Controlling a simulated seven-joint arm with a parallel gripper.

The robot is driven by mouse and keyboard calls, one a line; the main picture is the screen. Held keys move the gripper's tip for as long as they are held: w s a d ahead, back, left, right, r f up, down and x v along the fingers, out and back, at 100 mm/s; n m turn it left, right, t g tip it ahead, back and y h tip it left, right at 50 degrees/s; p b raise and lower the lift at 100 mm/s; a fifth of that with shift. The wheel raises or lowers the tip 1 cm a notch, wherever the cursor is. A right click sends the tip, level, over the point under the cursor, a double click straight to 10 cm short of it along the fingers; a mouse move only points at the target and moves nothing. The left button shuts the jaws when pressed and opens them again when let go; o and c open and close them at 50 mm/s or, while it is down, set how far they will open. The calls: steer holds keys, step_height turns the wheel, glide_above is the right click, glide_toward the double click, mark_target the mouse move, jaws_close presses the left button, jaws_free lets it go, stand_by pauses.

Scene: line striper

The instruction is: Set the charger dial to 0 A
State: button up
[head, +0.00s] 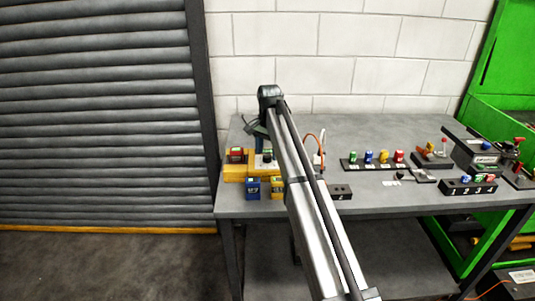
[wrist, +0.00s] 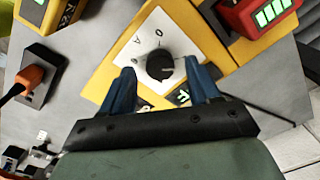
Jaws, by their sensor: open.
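The charger is a yellow block on the bench at the left, seen in the head view (head: 235,172) and in the wrist view (wrist: 102,82). Its black round dial (wrist: 160,66) sits on a white plate (wrist: 178,28) with a 0 and an A printed near it. I cannot clearly tell which mark the dial points to. My gripper (wrist: 160,70) is open, with one blue finger on each side of the dial. I cannot tell whether either finger touches it. In the head view my arm partly hides the charger and gripper.
A red battery with green lights (wrist: 268,14) sits at the charger. Blue (head: 252,188) and yellow (head: 277,188) batteries stand in front. An orange plug (wrist: 28,78) is in a dark socket.

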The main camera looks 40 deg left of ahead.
steer(key=shift+f, duration=0.7)
steer(key=c, duration=1)
